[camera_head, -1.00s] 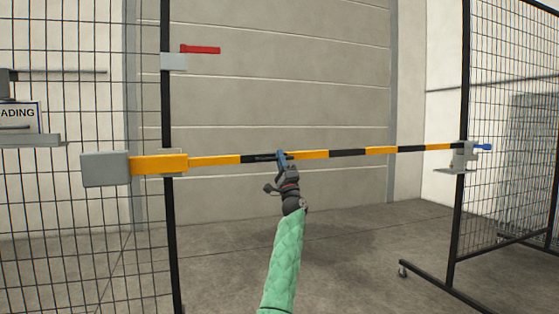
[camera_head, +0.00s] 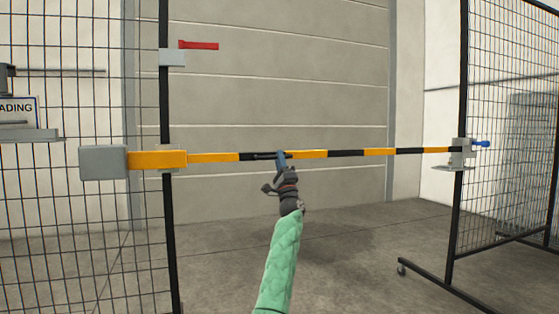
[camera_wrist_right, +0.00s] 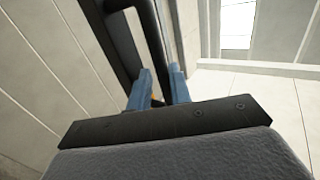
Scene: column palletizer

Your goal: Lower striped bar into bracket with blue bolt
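The yellow and black striped bar (camera_head: 345,154) spans the opening almost level, from a grey block and yellow sleeve at left. Its far right end meets the grey bracket (camera_head: 460,155) with the blue bolt (camera_head: 481,144); I cannot tell whether it rests on the bracket's bottom. My right gripper (camera_head: 281,160) is at the bar's black handle (camera_head: 262,157). In the right wrist view the blue fingers (camera_wrist_right: 160,88) are on either side of the black handle (camera_wrist_right: 152,40) and look closed on it. My left gripper is out of view.
Mesh fence panels stand left and right, the right one on a castered foot (camera_head: 425,285). The floor between them is clear.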

